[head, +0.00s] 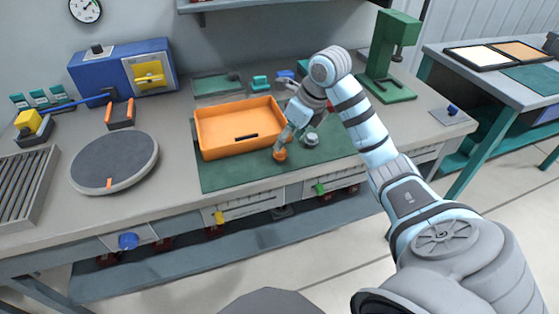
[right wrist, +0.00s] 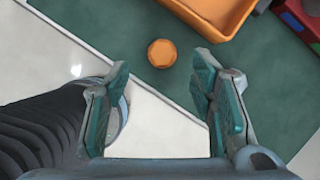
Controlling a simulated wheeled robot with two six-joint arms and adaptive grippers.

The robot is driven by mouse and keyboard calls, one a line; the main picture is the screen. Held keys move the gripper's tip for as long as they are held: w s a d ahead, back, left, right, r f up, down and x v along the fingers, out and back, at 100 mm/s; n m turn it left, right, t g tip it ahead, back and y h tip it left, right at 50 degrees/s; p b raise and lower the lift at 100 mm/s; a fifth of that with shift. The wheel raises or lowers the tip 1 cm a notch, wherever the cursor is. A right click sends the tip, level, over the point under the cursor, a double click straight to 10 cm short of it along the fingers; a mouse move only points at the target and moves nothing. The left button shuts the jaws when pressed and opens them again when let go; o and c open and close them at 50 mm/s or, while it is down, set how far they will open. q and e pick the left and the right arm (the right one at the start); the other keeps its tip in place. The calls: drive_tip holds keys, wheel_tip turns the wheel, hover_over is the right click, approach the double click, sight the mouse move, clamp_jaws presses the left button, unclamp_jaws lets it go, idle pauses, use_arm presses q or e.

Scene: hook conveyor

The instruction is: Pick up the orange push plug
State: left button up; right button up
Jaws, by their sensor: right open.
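The orange push plug (head: 280,155) is a small round piece on the green mat (head: 232,178), just in front of the orange tray. In the right wrist view the plug (right wrist: 162,53) lies on the mat, ahead of and roughly centred between the fingertips. My right gripper (head: 284,144) points down just above the plug in the head view. In the right wrist view its teal fingers (right wrist: 163,73) are spread wide with nothing between them. I cannot tell the exact height gap. My left gripper is not in view.
The orange tray (head: 209,140) stands right behind the plug. A grey round part (head: 311,140) sits close to its right. A green press (head: 387,88) stands further right. A grey turntable (head: 112,160) is at left. The mat's front left is clear.

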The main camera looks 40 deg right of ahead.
sight(280, 155)
drive_tip(key=x, duration=0.7)
drive_tip(key=shift+w+d+r, duration=0.1)
drive_tip(key=shift+w+d, duration=0.05)
drive_tip(key=shift+w, duration=0.1)
drive_tip(key=c, duration=0.9)
